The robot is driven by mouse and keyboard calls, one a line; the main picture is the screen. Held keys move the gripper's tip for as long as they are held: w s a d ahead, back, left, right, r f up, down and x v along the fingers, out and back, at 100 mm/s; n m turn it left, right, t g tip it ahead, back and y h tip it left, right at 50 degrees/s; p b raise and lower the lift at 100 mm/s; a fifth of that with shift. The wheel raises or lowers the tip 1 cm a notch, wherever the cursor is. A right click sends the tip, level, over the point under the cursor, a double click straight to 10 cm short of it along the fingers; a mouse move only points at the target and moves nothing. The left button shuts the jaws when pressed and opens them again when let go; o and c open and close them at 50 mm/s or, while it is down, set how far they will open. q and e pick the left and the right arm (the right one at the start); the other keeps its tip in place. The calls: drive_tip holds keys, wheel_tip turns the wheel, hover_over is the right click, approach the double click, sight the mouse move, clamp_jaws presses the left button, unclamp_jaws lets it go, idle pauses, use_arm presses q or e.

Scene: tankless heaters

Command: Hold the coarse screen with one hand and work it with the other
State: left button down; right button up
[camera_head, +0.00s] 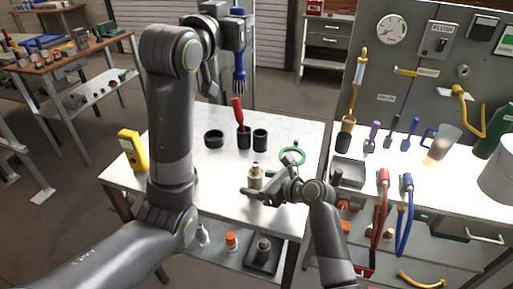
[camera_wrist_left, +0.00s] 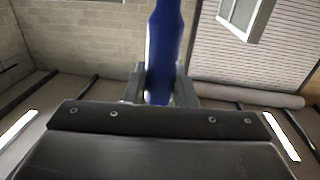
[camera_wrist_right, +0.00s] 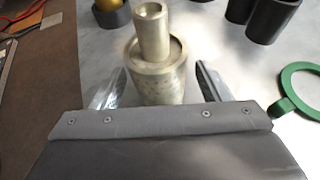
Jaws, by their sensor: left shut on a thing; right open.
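A beige stepped cylinder (camera_head: 256,172), which looks like the coarse screen, stands upright on the metal table; it also shows in the right wrist view (camera_wrist_right: 158,62). My right gripper (camera_head: 257,186) is open, with one finger on either side of its lower, wider part. In the right wrist view (camera_wrist_right: 158,88) gaps show between the cylinder and both fingers. My left gripper (camera_head: 236,42) is shut on a blue brush (camera_head: 239,68), raised above the table's back with bristles down. The left wrist view shows the brush's blue handle (camera_wrist_left: 163,55) between the fingers.
Black cups (camera_head: 260,140) and a low black dish (camera_head: 214,139) stand behind the cylinder; one cup holds a red-handled tool (camera_head: 238,111). A green ring (camera_head: 292,154) lies right of them. A yellow device (camera_head: 132,149) stands at left.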

drive_tip(key=shift+w+a+f, duration=0.1)
drive_tip(key=shift+w+a, duration=0.05)
drive_tip(key=shift+a, duration=0.1)
drive_tip(key=shift+c, duration=0.3)
drive_tip(key=c, duration=1.1)
